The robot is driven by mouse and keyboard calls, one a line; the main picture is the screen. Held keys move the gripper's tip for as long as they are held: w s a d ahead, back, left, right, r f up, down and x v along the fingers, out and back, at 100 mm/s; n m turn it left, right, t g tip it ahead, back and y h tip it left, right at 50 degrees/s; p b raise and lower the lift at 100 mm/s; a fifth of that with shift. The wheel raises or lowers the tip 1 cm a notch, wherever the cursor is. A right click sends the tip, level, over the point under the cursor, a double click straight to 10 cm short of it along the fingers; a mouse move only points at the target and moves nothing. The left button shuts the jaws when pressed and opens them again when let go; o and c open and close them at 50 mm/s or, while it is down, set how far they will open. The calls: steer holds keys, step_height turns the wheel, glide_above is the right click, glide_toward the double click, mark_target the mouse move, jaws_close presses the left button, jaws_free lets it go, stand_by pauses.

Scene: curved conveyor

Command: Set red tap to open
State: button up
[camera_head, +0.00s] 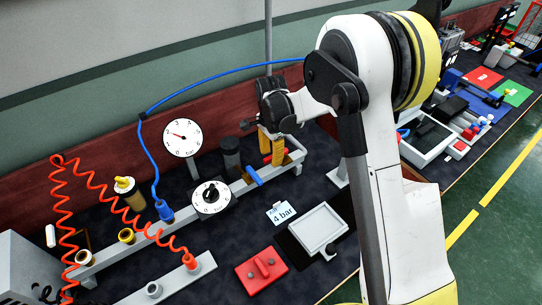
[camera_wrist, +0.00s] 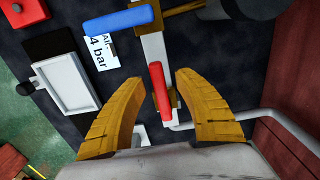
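The red tap (camera_wrist: 159,90) has a red lever handle on a pale pipe rail (camera_wrist: 153,48). In the wrist view the lever lies roughly along the rail. It shows partly beside my gripper in the head view (camera_head: 279,151). My gripper (camera_wrist: 161,78) is open, its two yellow curved fingers on either side of the red lever, with gaps visible on both sides. In the head view my gripper (camera_head: 267,157) points down over the right end of the rail. Whether the fingers reach down to the lever's height is unclear.
A blue tap lever (camera_head: 254,175) lies across the same rail close by. A "4 bar" card (camera_head: 281,212) and grey tray (camera_head: 319,229) lie in front. A red block (camera_head: 262,271) is nearer.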

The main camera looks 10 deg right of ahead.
mark_target(271, 156)
step_height(271, 156, up, 12)
stand_by(0.4)
steer(key=shift+f, duration=0.1)
steer(key=s+d+r+n+t, duration=0.2)
steer(key=s+d+r+n, duration=0.1)
steer(key=s+r, duration=0.3)
steer(key=s+d+r+n+t, duration=0.2)
steer(key=s+d+r+n, duration=0.25)
steer(key=s, duration=0.35)
steer(key=s+d+f+n+t, duration=0.1)
steer(key=s+n, duration=0.4)
steer(key=s, duration=0.7)
steer(key=shift+d+f+t, duration=0.35)
steer(key=shift+d+t, duration=0.4)
steer(key=shift+t, duration=0.35)
steer(key=shift+n, duration=0.25)
